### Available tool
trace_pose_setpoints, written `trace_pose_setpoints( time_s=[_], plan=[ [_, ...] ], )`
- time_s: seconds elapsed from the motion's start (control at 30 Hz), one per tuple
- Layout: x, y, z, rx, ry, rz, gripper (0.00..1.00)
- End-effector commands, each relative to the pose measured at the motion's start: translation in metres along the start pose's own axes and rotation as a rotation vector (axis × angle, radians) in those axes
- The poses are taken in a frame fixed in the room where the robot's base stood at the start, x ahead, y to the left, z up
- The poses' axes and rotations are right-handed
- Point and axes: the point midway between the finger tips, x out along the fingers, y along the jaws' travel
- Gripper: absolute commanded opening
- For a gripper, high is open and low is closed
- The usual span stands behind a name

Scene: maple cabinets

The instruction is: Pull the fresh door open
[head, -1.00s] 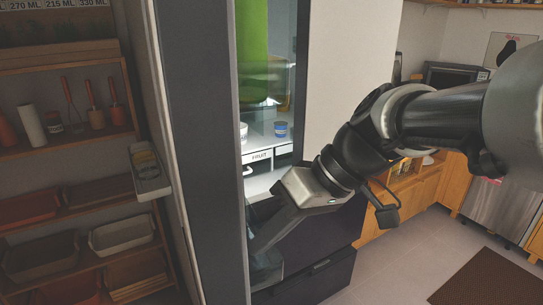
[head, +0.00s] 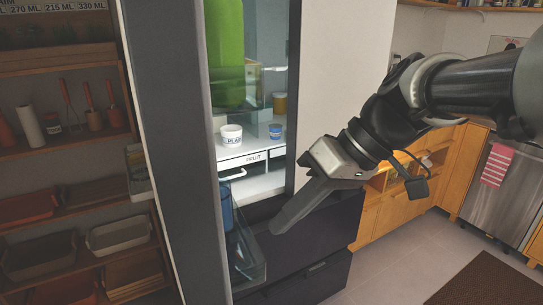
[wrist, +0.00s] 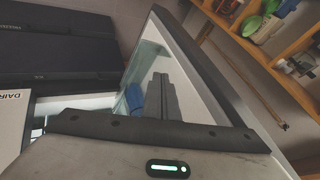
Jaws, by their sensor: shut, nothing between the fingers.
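The tall dark grey door (head: 172,150) of the fridge stands open at the left of the head view, seen nearly edge-on. Its inner side carries a clear bin (head: 248,262) and a large green item (head: 224,55). The lit fridge interior (head: 262,182) shows between the door and the right side wall. My gripper (head: 276,228) is shut and empty in front of the opening, to the right of the door bin. In the wrist view, my closed fingers (wrist: 158,95) point toward the inner side of the door (wrist: 205,70). I see no contact with the door.
Inside are a white tub (head: 231,135), a blue can (head: 275,131) and a drawer labelled FRUIT (head: 243,160). Dark lower drawers (head: 318,255) lie beneath. Shelves with trays (head: 122,234) stand left of the door. Floor is clear at right, beside a brown mat (head: 485,282).

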Motion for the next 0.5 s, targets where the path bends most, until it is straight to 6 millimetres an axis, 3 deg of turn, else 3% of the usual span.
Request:
trace_pose_setpoints(
  time_s=[0.03, 0.2, 0.5],
  plan=[
    [-0.013, -0.001, -0.001, 0.001, 0.002, 0.002, 0.00],
    [-0.038, -0.002, 0.002, 0.001, 0.002, 0.002, 0.00],
    [-0.050, -0.003, 0.004, 0.002, 0.000, 0.000, 0.00]
  ],
)
